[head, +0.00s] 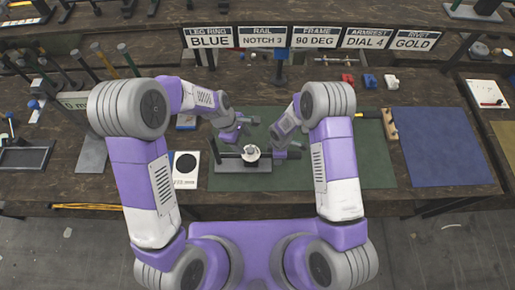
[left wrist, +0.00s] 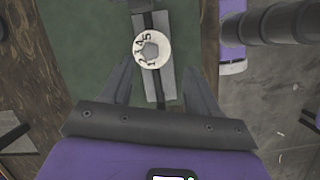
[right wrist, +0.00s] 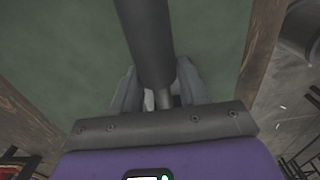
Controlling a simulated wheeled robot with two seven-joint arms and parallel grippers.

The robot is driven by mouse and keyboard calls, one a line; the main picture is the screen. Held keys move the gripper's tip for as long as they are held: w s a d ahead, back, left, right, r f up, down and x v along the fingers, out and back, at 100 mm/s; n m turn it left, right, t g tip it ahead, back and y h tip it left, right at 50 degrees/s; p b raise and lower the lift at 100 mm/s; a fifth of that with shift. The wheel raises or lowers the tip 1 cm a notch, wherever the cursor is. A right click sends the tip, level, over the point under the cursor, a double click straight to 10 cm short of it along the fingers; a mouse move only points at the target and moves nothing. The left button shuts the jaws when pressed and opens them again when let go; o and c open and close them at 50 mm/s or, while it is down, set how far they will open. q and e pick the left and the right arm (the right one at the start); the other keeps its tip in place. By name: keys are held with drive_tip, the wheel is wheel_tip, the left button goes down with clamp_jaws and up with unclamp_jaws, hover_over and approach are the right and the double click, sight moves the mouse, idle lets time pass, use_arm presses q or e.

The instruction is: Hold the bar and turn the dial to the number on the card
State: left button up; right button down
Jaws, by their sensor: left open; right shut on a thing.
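The white dial (head: 251,153) sits on a dark fixture with a grey base plate (head: 236,168). In the left wrist view the dial (left wrist: 152,50) shows black numbers around a grey hub; which number is set I cannot tell. My left gripper (left wrist: 159,72) is open, with its fingers spread either side of the fixture and the dial just beyond their tips. My right gripper (right wrist: 158,78) is shut on the dark round bar (right wrist: 148,35), which runs between its fingers. The card (head: 366,37) at the back reads ARMREST DIAL 4.
Other cards for leg ring, rail, frame and rivet stand beside it. A green mat (head: 350,170) lies under the fixture, with a blue mat (head: 435,145) to the right. A white card (head: 186,168) marked with a black disc lies left of the fixture.

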sight(250, 150)
use_arm(q)
drive_tip(key=f+m+y, duration=0.1)
drive_tip(key=f+m, duration=0.2)
drive_tip(key=m, duration=0.5)
drive_tip(key=w+d+f+m+y, duration=0.1)
drive_tip(key=f+m, duration=0.2)
drive_tip(key=m, duration=0.5)
drive_tip(key=d+f+m+y, duration=0.1)
drive_tip(key=f+m, duration=0.2)
drive_tip(key=m, duration=0.6)
drive_tip(key=shift+w+d+y, duration=0.2)
drive_tip(key=shift+w+y, duration=0.05)
drive_tip(key=shift+y, duration=0.15)
drive_tip(key=shift+c, duration=0.2)
drive_tip(key=c, duration=1)
